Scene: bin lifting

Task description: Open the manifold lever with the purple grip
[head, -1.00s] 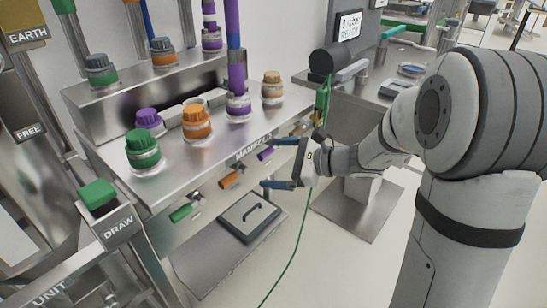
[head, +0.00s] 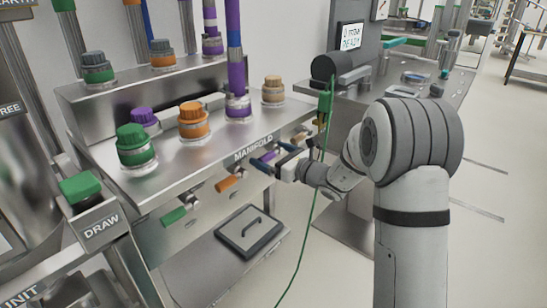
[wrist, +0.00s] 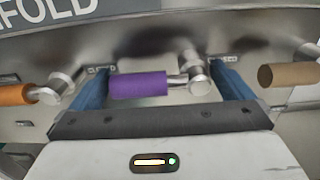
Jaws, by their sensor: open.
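The purple grip (wrist: 138,84) of a manifold lever lies level in the wrist view, its metal pivot (wrist: 195,80) at its right end. My gripper (wrist: 160,80) is open, one blue finger just left of the grip's free end and the other right of the pivot. The grip and pivot lie between the fingers, and I cannot tell whether either finger touches. In the head view my gripper (head: 272,157) is at the manifold's front face, and the purple grip (head: 268,156) is partly hidden by the fingers.
An orange grip (wrist: 16,94) is left of my gripper and a tan grip (wrist: 287,75) right of it. A green grip (head: 174,216) is farther left in the head view. A green cable (head: 307,218) hangs beside my gripper. A flat hatch (head: 250,231) with a handle lies below.

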